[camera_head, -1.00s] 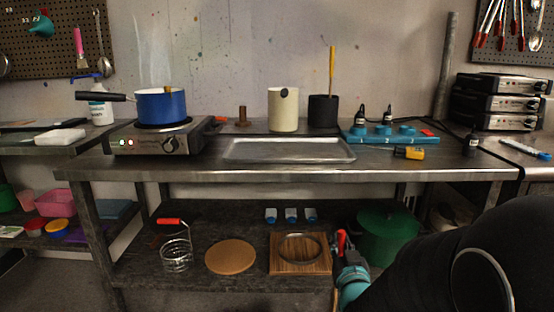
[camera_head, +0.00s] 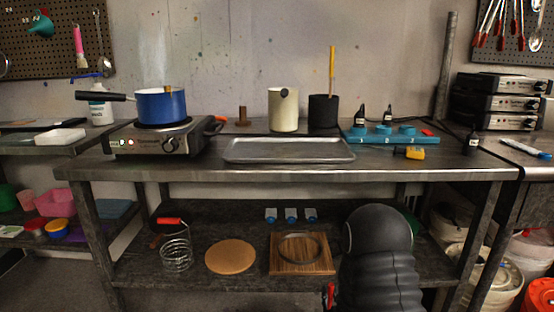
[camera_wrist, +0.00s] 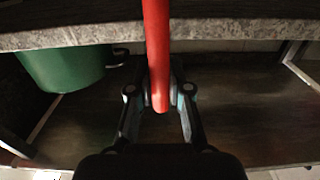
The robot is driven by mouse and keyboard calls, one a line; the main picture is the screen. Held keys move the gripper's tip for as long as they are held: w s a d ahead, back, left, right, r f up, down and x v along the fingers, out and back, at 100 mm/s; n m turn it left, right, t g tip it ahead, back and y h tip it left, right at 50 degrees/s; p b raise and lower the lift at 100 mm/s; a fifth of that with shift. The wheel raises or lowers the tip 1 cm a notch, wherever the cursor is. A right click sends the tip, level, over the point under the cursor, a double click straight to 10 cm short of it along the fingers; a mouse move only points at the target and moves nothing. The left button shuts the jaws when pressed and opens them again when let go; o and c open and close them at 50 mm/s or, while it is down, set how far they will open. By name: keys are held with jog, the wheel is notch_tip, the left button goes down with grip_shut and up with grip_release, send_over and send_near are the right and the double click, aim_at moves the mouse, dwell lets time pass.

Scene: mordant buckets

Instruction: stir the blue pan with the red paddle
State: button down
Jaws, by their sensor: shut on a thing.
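The blue pan (camera_head: 162,106) stands on a hot plate (camera_head: 158,140) at the left of the bench, its dark handle pointing left and steam rising above it. A small tan thing shows at its rim; its contents are hidden. In the wrist view my gripper (camera_wrist: 160,92) is shut on the red paddle (camera_wrist: 157,35), whose red shaft runs up past the top of the picture. The paddle's far end is out of view. In the head view a small red part shows low beside my arm, well below and right of the pan; my gripper is mostly hidden there.
A grey tray (camera_head: 288,151) lies mid-bench, with a cream canister (camera_head: 283,110) and a black pot (camera_head: 323,112) behind it. A blue rack (camera_head: 388,135) stands right. The bench edge (camera_head: 290,175) lies above my gripper.

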aim_at(329, 303)
jog(key=f, duration=0.2)
jog(key=w+f, duration=0.1)
jog(key=f, duration=0.2)
jog(key=shift+f, duration=0.1)
jog(key=shift+d, duration=0.1)
dwell(0.4)
